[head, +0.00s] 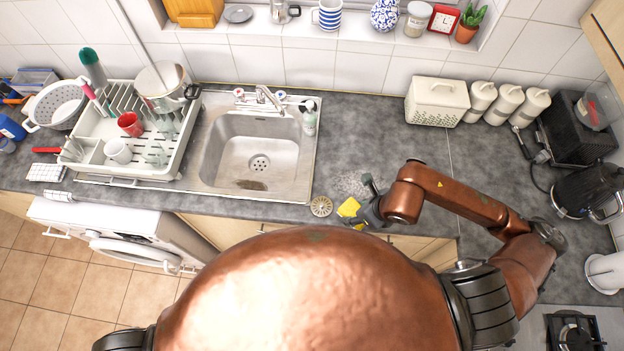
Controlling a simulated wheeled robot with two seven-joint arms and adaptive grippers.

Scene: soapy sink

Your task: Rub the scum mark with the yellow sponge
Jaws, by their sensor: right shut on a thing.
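The yellow sponge (348,207) is at the front edge of the counter, right of the sink. My right gripper (362,212) is shut on it, and its dark fingers hide part of the sponge. I cannot tell whether the sponge touches the worktop. A pale, speckled mark (348,185), which looks like the scum mark, lies on the grey worktop just behind the sponge. A brown patch (251,185) also shows at the front of the sink basin (285,160). My left gripper is not in view.
A round strainer (321,206) lies just left of the sponge. A soap bottle (309,118) stands at the sink's back right corner. A loaded dish rack (160,171) is left of the sink. The worktop (365,130) behind the mark is clear up to the bread bin (437,103).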

